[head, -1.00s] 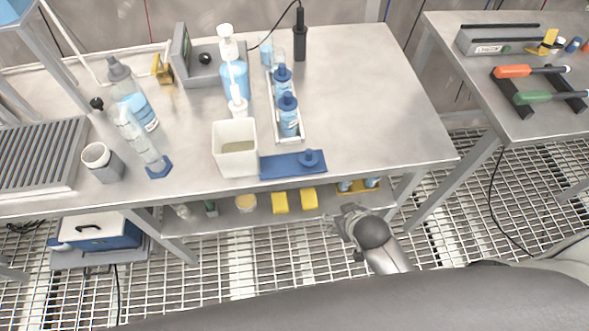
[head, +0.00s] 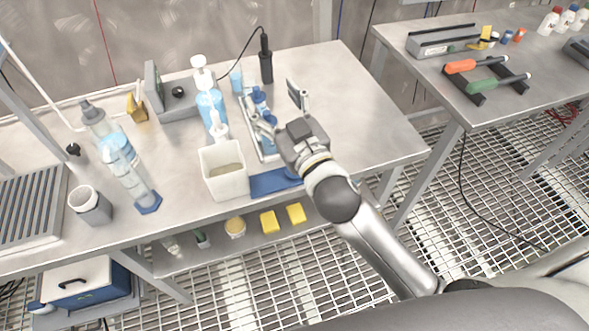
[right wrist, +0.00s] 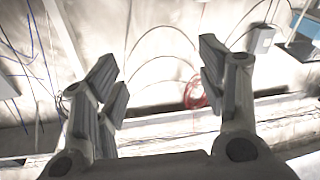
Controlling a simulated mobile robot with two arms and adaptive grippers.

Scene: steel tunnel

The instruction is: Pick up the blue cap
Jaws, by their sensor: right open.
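The loose blue cap is not visible now; my right gripper and forearm cover the right part of the blue mat (head: 268,184) where it sat earlier. My right gripper (head: 281,110) is open and empty, raised over the bench beside the white rack (head: 251,128). A blue-capped bottle (head: 258,97) stands in that rack; another is partly hidden by a finger. In the right wrist view, the open gripper (right wrist: 160,85) has nothing between its fingers, and no cap shows there. My left gripper is not in view.
A white square container (head: 224,172) stands just left of the mat. A black upright tool (head: 265,62) is at the back. The bench's right part (head: 375,130) is clear.

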